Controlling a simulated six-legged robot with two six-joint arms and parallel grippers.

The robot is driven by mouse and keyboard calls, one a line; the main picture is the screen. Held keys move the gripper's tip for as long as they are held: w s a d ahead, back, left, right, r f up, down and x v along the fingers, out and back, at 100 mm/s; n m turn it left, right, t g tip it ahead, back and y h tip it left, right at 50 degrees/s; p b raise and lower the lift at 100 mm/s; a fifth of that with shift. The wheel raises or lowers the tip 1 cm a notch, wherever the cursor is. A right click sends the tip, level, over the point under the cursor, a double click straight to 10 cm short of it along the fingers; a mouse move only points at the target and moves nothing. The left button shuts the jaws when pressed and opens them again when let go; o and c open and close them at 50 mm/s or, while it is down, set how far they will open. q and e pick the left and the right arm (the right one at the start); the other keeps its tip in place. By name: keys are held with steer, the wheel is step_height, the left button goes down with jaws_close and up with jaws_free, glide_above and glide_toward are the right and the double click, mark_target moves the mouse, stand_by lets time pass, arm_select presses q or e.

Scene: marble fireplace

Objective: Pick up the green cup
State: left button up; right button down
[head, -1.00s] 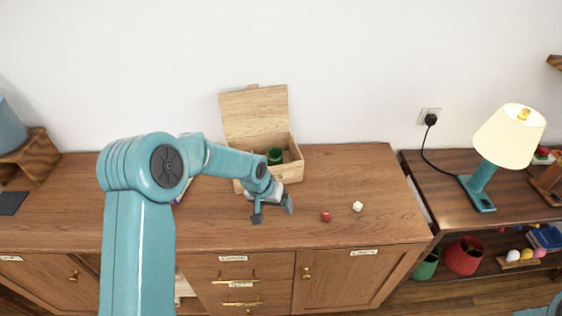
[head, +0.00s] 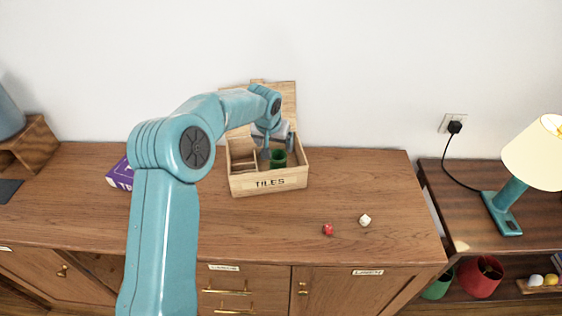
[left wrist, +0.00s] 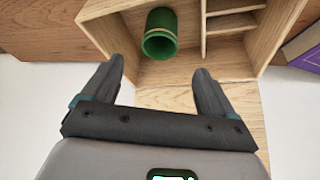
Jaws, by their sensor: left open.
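The green cup (head: 278,158) stands in the right part of an open wooden box labelled TILES (head: 268,184), on the wooden cabinet. In the left wrist view the cup (left wrist: 160,34) shows its open mouth and a tan band near the rim. My left gripper (head: 278,154) is over the box, right at the cup in the head view. In the left wrist view its two fingers (left wrist: 158,72) are spread wide and empty, with the cup just beyond the tips, between their lines. My right gripper is not in view.
The box lid (head: 289,98) stands raised behind. Dividers (head: 243,156) fill the box's left part. A purple book (head: 120,175) lies left; a red die (head: 327,229) and a white die (head: 365,220) lie right. A lamp (head: 515,190) stands on the side shelf.

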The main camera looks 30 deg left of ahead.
mark_target(278, 155)
arm_select(q)
steer(key=x, duration=0.3)
steer(key=shift+a+f, duration=0.1)
steer(key=shift+f, duration=0.1)
steer(key=shift+w+f+p, duration=0.2)
steer(key=shift+f+p, duration=0.15)
steer(key=shift+f, duration=0.2)
steer(key=shift+w+f+p, duration=0.15)
steer(key=shift+f+p, duration=0.15)
steer(key=p+x, duration=0.1)
steer(key=x, duration=0.3)
steer(key=shift+w+a, duration=0.1)
steer(key=shift+w, duration=0.05)
steer(key=shift+w+f, duration=0.1)
steer(key=shift+f, duration=0.1)
steer(key=shift+c, duration=1.2)
steer(key=c, duration=0.8)
